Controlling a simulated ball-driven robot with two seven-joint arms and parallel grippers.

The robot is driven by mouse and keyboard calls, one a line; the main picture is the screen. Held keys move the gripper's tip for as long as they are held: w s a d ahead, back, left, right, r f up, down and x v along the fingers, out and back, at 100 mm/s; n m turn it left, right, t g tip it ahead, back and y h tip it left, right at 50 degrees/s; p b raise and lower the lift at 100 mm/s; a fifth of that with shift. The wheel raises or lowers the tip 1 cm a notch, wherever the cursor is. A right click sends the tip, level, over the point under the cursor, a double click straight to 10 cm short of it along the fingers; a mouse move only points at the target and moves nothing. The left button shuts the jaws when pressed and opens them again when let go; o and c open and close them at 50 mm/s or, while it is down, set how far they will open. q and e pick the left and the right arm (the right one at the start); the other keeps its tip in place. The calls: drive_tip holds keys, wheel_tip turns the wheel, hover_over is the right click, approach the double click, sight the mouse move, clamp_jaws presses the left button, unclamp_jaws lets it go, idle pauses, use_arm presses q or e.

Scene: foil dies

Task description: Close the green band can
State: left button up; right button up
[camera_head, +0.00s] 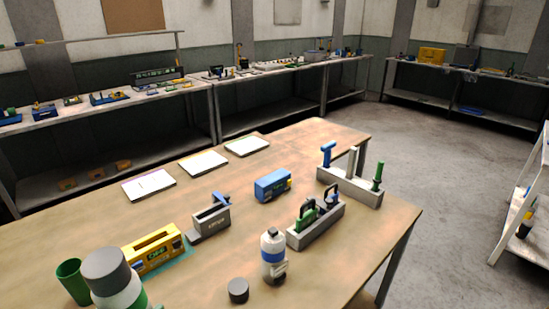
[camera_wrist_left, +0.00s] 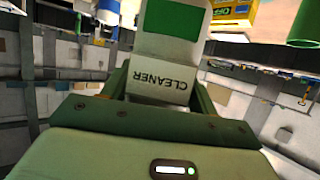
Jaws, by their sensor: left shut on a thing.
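The green band can (camera_head: 122,297) is large and close at the bottom left of the head view, white with a green band. A wide grey cap (camera_head: 106,267) covers its top; I cannot tell whether it sits fully down. In the left wrist view the can's label (camera_wrist_left: 160,82) reads CLEANER upside down, beside the green band. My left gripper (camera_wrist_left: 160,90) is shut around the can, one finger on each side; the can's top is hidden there. My right gripper is not in view.
A dark grey round lid (camera_head: 238,290) lies on the table beside a blue-banded bottle (camera_head: 273,265). A green cup (camera_head: 71,277) and a yellow box (camera_head: 153,250) stand near the held can. Grey racks (camera_head: 315,231) with tools stand to the right. The table's right front corner is clear.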

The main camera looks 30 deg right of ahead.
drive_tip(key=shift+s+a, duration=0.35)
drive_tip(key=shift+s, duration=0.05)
use_arm(q)
drive_tip(key=shift+s+f, duration=0.1)
drive_tip(key=shift+f, duration=0.05)
drive_tip(key=f, duration=0.1)
drive_tip(key=f+y, duration=0.1)
drive_tip(key=s+a+f+n, duration=0.1)
drive_tip(key=shift+t, duration=0.4)
drive_tip(key=w+a+f+n+t+y, duration=0.1)
drive_tip(key=a+f+n+t+y, duration=0.1)
drive_tip(key=a+n+y, duration=0.6)
drive_tip(key=a+y, duration=0.1)
drive_tip(key=a, duration=0.4)
drive_tip(key=shift+w+a+b, duration=0.2)
drive_tip(key=shift+w+b, duration=0.15)
drive_tip(key=shift+b, duration=0.05)
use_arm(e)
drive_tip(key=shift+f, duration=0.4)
